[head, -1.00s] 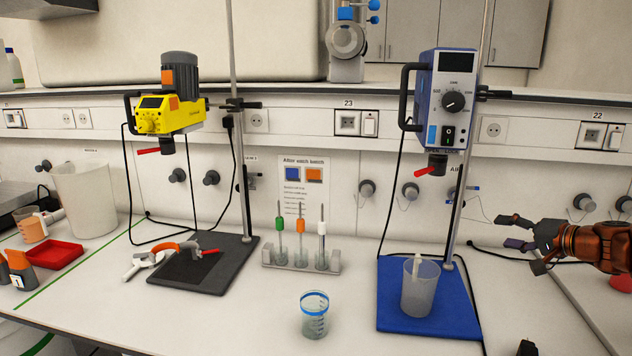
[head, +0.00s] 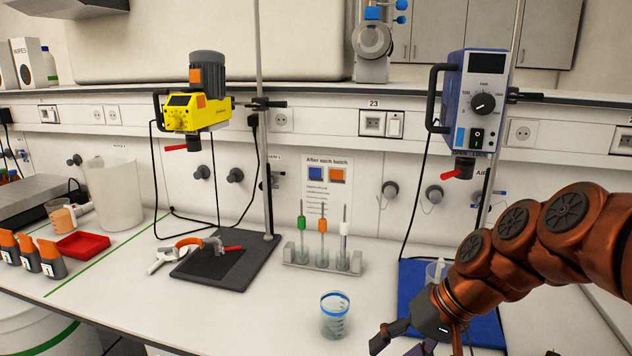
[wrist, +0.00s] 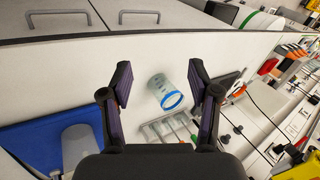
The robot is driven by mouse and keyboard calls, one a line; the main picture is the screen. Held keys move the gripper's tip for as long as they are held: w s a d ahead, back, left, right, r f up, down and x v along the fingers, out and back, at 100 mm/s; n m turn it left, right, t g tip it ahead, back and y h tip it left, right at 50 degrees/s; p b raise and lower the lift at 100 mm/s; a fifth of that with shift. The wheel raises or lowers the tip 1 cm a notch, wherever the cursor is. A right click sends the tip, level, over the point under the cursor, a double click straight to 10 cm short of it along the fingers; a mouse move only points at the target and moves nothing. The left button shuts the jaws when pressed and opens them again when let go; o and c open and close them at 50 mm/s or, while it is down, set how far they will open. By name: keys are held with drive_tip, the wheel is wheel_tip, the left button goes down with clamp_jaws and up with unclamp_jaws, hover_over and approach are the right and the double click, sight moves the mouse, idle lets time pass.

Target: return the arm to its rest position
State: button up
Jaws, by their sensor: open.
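My arm (head: 535,240) reaches in from the right in the head view, bent down over the blue mat. My gripper (head: 408,345) is at the bottom edge there, partly cut off by the frame. In the wrist view my gripper (wrist: 161,88) is open, its two dark fingers spread with nothing held. A clear beaker with a blue rim (wrist: 166,92) shows between the fingers, apart from them. The same beaker (head: 335,316) stands upright on the bench, left of my gripper in the head view.
A blue mat (head: 410,282) carries a clear beaker (wrist: 80,146), mostly hidden by my arm in the head view. A rack with stirrers (head: 324,261) stands behind the blue-rimmed beaker. A yellow stirrer (head: 193,111) and a blue stirrer (head: 483,98) hang on stands.

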drive_tip(key=s+d+f+g+h, duration=0.1)
drive_tip(key=s+f+h, duration=0.1)
drive_tip(key=s, duration=0.5)
drive_tip(key=s+d+f+g+h, duration=0.1)
drive_tip(key=s+d+f+h, duration=0.1)
drive_tip(key=s, duration=0.5)
drive_tip(key=s+d+f+g+h, duration=0.1)
drive_tip(key=s+d+f+h, duration=0.1)
drive_tip(key=s, duration=0.4)
drive_tip(key=shift+s+f, duration=0.4)
drive_tip(key=shift+f, duration=0.4)
